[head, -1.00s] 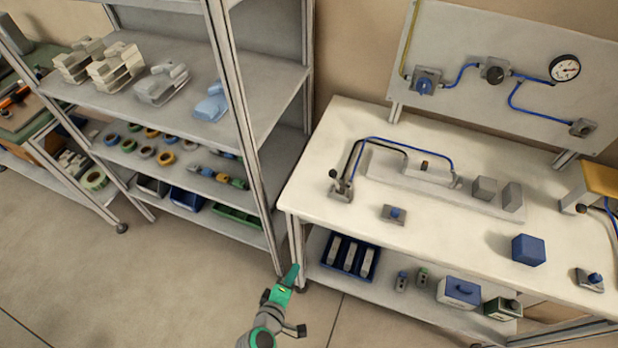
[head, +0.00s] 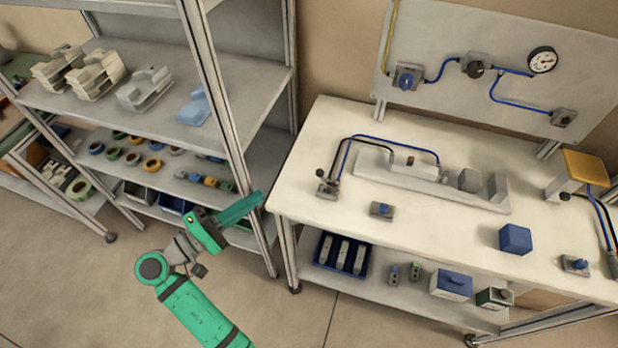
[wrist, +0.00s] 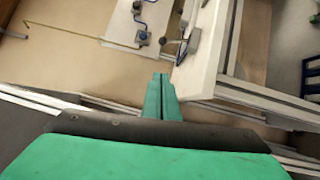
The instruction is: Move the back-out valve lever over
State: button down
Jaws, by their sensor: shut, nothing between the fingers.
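A hand-lever valve (head: 327,186) with a dark-knobbed lever stands near the left end of the white bench, with blue and black hoses leaving it. It is the only lever valve I can make out at that end; no label is readable. In the wrist view, a grey valve with a dark lever (wrist: 192,42) shows beyond the fingertips, by the bench edge. My green gripper (head: 260,198) is shut and empty, just off the bench's left front corner. It is apart from the valve, to its left. In the wrist view its closed fingers (wrist: 160,80) point towards the bench and panel.
A panel (head: 445,95) with gauge and valves stands behind. A shelf post (head: 215,100) rises close to my arm.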

aim_at(323, 179)
jog(key=shift+w+d, duration=0.1)
jog(key=x, duration=0.9)
jog(key=d, duration=0.3)
jog(key=shift+w+d+r, duration=0.1)
jog(key=shift+r, duration=0.1)
jog(key=shift+d+r, duration=0.1)
jog(key=shift+d, duration=0.6)
jog(key=shift+r, duration=0.1)
